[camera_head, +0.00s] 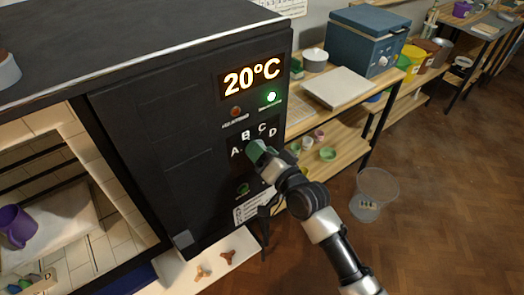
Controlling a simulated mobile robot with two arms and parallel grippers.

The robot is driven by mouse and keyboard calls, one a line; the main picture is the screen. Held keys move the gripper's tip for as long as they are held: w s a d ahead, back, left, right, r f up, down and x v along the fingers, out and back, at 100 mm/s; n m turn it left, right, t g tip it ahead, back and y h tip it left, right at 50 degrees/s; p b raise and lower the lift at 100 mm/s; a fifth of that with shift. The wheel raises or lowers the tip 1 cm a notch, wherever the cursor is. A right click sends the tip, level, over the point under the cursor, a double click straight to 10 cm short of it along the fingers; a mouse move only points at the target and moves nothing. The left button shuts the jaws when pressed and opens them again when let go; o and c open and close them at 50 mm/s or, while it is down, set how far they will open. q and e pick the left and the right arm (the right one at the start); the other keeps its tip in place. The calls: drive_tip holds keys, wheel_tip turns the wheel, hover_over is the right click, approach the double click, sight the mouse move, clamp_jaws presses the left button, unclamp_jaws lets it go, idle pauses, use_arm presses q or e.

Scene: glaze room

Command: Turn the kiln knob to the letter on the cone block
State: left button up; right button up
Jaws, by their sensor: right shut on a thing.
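The black kiln (140,130) stands at the left with its chamber open. Its control panel (232,168) carries the letters A, B, C and D in an arc. My right gripper (257,150) is at the panel just below the letters, shut on the kiln knob. The gripper hides most of the knob, so I cannot tell which letter it points to. A small tan block (50,279) at the bottom left edge may be the cone block; its dark mark is too small to read surely. My left gripper is not in view.
A purple mug (17,226) stands in the chamber. Wooden shelves (340,130) and a clear bin (373,190) are at the right. The floor at the lower right is clear.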

drive_tip(key=o, duration=0.8)
drive_tip(key=shift+c, duration=0.2)
drive_tip(key=b+v, duration=0.2)
drive_tip(key=v, duration=0.8)
drive_tip(key=shift+s+d, duration=0.25)
drive_tip(key=shift+s, duration=0.05)
